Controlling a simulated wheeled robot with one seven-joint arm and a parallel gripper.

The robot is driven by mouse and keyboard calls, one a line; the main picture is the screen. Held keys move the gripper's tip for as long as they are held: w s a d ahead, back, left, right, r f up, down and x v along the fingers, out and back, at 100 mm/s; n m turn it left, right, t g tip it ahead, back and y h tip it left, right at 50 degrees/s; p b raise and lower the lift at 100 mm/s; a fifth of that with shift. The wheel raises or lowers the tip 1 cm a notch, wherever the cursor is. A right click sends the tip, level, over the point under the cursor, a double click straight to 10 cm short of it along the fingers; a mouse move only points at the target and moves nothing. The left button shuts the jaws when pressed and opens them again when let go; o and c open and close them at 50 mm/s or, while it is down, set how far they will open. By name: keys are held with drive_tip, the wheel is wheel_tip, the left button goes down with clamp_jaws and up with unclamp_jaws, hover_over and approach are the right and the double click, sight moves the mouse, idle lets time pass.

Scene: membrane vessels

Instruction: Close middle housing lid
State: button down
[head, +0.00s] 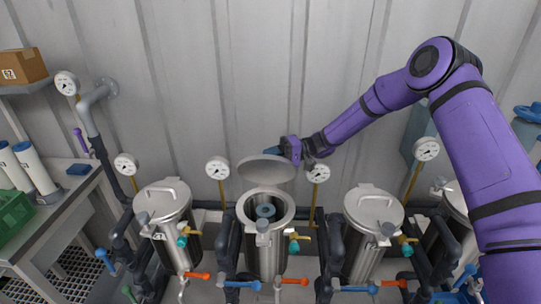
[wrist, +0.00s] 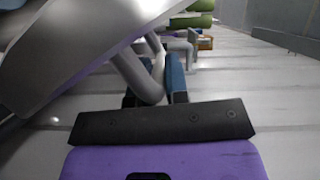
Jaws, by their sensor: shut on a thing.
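The middle housing (head: 267,235) is a steel vessel with its top open, and a blue-grey core (head: 264,210) shows inside. Its round lid (head: 264,170) is raised and tilted up behind the opening. My gripper (head: 281,151) is at the back right of the lid. In the wrist view, the lid (wrist: 75,50) fills the upper left and its bent handle (wrist: 146,80) runs between my blue fingertips (wrist: 158,78). My gripper is shut on that handle. The lid's hinge is hidden or too small to tell.
A closed vessel (head: 167,220) stands on the left and another (head: 372,220) on the right. Pressure gauges (head: 218,169) on thin stems rise close beside the lid, one (head: 318,174) just below my gripper. A bench (head: 60,215) with white cylinders stands at the left. The wall is close behind.

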drive_tip(key=shift+s+f+n, duration=0.1)
drive_tip(key=shift+s+n, duration=0.15)
drive_tip(key=shift+n, duration=0.15)
drive_tip(key=c, duration=1.1)
unclamp_jaws()
drive_tip(key=v, duration=1.1)
